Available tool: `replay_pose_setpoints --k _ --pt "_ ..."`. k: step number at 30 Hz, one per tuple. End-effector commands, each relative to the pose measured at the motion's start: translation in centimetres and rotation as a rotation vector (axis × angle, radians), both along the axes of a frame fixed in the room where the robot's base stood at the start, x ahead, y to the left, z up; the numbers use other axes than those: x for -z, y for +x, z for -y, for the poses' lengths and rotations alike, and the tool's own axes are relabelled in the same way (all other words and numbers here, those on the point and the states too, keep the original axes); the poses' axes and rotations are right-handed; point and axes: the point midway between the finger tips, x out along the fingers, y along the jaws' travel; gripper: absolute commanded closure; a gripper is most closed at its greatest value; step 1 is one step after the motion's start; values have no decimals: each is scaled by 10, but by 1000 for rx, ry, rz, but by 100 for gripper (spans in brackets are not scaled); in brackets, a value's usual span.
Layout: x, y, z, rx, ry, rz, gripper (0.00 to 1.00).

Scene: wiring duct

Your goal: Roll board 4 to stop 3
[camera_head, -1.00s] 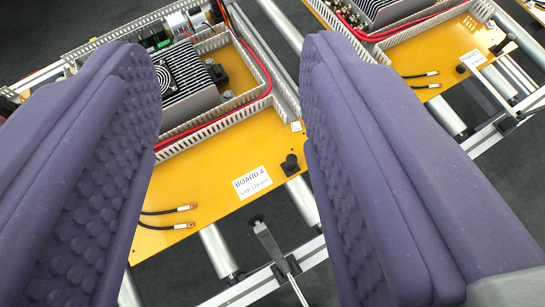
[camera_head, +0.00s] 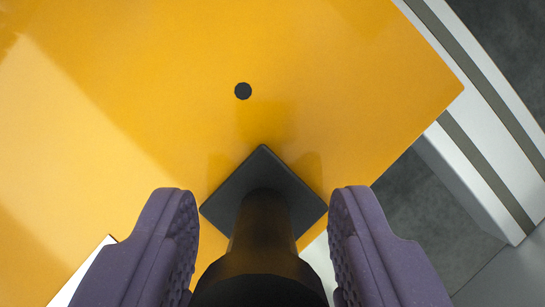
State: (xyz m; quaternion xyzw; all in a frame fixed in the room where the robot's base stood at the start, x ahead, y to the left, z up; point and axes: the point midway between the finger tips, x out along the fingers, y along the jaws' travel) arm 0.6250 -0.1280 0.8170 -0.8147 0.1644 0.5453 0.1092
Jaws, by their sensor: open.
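The board (camera_head: 330,70) is a flat orange panel that fills most of the view. A black knob (camera_head: 262,255) on a square dark base plate (camera_head: 265,178) stands near its corner. My gripper (camera_head: 263,215) is open, with one purple finger to the left of the knob and one to the right. A gap shows between each finger and the knob's stem. A corner of a white label (camera_head: 85,270) shows at the lower left, mostly hidden by the left finger; its text cannot be read.
A small black hole or dot (camera_head: 243,91) marks the board beyond the base plate. A grooved aluminium rail (camera_head: 490,85) runs along the right side, past the board's corner. Dark grey floor (camera_head: 425,195) shows below the board's edge at the right.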

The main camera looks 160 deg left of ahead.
Motion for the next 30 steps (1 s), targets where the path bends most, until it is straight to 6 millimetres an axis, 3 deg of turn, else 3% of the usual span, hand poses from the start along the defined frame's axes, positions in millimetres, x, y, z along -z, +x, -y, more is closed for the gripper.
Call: replay_pose_setpoints --k 3,13,20,30 --pt "15 5 2 0 0 0 52" --pt "17 8 3 0 0 1 52" --pt "17 8 3 0 0 1 100" --pt "17 8 4 0 -1 2 100"
